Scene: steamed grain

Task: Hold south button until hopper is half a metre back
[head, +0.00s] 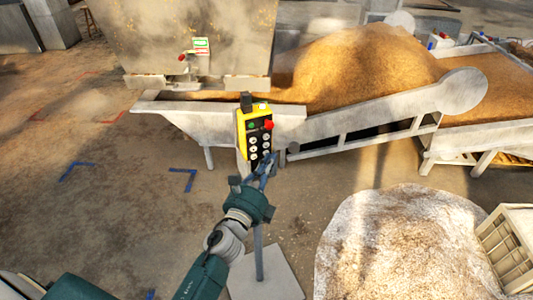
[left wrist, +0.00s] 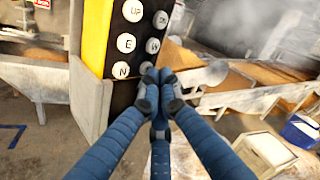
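The yellow control pendant (head: 241,133) stands on a post in the middle of the head view, with a red button and rows of white buttons on its black face. In the left wrist view the pendant (left wrist: 97,35) shows buttons marked UP, E and N; a second column is partly seen. My left gripper (head: 267,165) is shut and empty, its fingertips (left wrist: 158,84) at the lower right of the button face. They cover the spot beside N, so the south button is hidden; I cannot tell whether it is pressed. The big grey hopper (head: 150,45) is above the trough's left end. My right gripper is out of view.
A grey trough with a sloping conveyor (head: 370,137) runs behind the pendant. A grain heap (head: 360,65) lies beyond. A pale grain-strewn mound (head: 400,240) and a cream crate (head: 510,245) are at right. Blue tape corners (head: 187,174) mark open floor at left.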

